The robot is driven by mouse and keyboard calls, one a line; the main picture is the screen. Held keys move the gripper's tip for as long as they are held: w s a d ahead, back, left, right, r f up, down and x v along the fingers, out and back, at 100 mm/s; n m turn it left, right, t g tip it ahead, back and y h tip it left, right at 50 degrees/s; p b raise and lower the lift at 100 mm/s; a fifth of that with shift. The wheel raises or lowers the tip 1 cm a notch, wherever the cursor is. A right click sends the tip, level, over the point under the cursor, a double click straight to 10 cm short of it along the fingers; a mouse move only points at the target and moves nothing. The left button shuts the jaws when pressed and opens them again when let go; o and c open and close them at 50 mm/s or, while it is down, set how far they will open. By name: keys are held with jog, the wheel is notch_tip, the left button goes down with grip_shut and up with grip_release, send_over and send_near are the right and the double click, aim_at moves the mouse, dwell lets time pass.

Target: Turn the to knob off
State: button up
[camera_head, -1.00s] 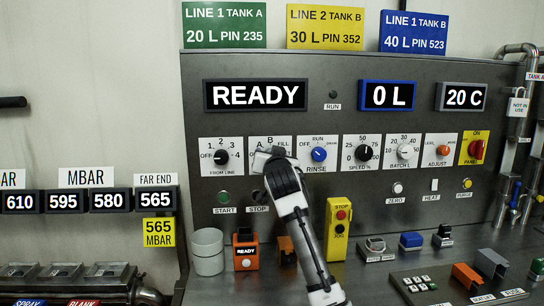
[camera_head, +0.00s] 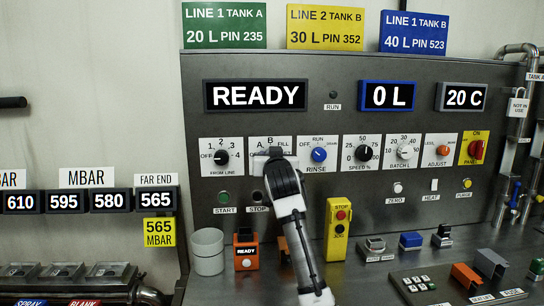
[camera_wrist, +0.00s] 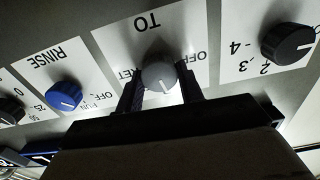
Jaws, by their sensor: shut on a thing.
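The TO knob (camera_wrist: 159,75) is grey and round, on a white label plate (camera_wrist: 118,40), and shows in the wrist view, which is upside down. Its white mark points toward the gripper body, down in that view. The "OFF" print is to the right of the knob there. My gripper (camera_wrist: 161,87) has one dark finger on each side of the knob and is shut on it. In the head view my gripper (camera_head: 275,153) and wrist cover the knob and the lower part of its plate.
The black FROM LINE knob (camera_head: 221,157) is just left and the blue RINSE knob (camera_head: 319,154) just right. START (camera_head: 224,196) and STOP buttons sit below. A yellow stop box (camera_head: 338,231) and an orange READY box (camera_head: 246,250) stand close to my arm.

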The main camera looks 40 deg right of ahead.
jog(key=shift+w+a+f+n+p, duration=0.1)
jog(key=shift+n+p, duration=0.05)
jog(key=shift+n, duration=3.8)
jog(key=shift+f+n+p, duration=0.1)
jog(key=shift+n+p, duration=0.05)
jog(key=shift+n, duration=3.8)
jog(key=o, duration=1)
jog(key=shift+a, duration=0.1)
jog(key=b+v, duration=0.4)
jog(key=v, duration=0.9)
jog(key=shift+s+a, duration=0.2)
jog(key=shift+s, duration=0.1)
